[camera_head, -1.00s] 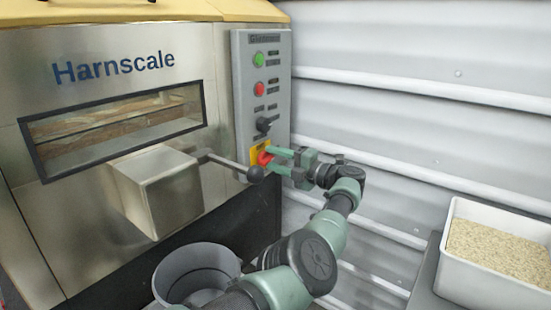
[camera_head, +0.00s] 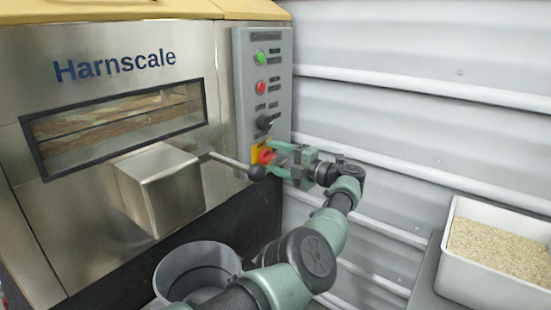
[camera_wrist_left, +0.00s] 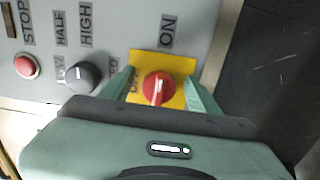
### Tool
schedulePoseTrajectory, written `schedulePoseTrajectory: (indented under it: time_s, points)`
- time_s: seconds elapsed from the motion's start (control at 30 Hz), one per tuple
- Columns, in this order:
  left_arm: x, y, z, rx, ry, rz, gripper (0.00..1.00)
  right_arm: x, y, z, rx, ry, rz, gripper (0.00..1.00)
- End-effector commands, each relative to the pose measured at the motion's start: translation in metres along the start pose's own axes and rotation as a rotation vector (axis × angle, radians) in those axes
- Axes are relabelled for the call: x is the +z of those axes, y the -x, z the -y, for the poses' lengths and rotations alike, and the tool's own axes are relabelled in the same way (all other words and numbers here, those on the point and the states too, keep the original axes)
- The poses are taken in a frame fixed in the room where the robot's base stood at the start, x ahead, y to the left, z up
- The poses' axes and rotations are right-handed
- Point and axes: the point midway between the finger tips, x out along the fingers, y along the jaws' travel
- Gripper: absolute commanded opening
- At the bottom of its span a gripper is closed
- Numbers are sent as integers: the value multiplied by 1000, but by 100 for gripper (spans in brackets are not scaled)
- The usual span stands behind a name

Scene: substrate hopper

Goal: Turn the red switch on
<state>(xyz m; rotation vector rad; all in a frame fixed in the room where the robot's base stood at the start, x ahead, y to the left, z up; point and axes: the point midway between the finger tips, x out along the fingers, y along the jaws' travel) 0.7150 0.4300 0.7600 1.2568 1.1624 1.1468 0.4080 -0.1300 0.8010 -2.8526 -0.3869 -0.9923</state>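The red switch (camera_head: 265,156) sits on a yellow plate at the bottom of the grey control panel. It shows large in the left wrist view (camera_wrist_left: 157,88), with a pale stripe on its knob. An ON label (camera_wrist_left: 168,32) stands beside the plate; a label on the other side is partly hidden by a finger. My left gripper (camera_head: 276,157) is at the switch. In the left wrist view its two green fingers (camera_wrist_left: 160,92) stand on either side of the knob, with a visible gap to it. My right gripper is not in view.
A black selector knob (camera_head: 265,122) and a red button (camera_head: 260,88) are above the switch. A ball-ended lever (camera_head: 256,173) sticks out close to my left fingers. A grey bucket (camera_head: 163,277) stands below. A white tub of grain (camera_head: 450,258) is at right.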

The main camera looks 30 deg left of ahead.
Motion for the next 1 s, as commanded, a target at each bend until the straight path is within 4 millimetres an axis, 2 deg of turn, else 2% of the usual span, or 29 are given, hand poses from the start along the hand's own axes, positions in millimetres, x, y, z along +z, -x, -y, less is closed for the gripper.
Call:
schedulePoseTrajectory:
  time_s: [0.2, 0.43, 0.6, 0.73, 1.0]
  points:
    - [1, 8, 0, -1, -1, 2, 61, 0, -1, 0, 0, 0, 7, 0]
    - [1, 47, 0, -1, -1, 4, 61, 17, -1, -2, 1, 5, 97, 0]
    - [1, 70, 0, 0, -1, 2, 61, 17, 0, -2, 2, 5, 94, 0]
    - [0, 76, 0, 1, 0, -1, 61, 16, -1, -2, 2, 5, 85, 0]
    - [0, 78, 0, 0, 0, -1, 61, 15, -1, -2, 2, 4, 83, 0]
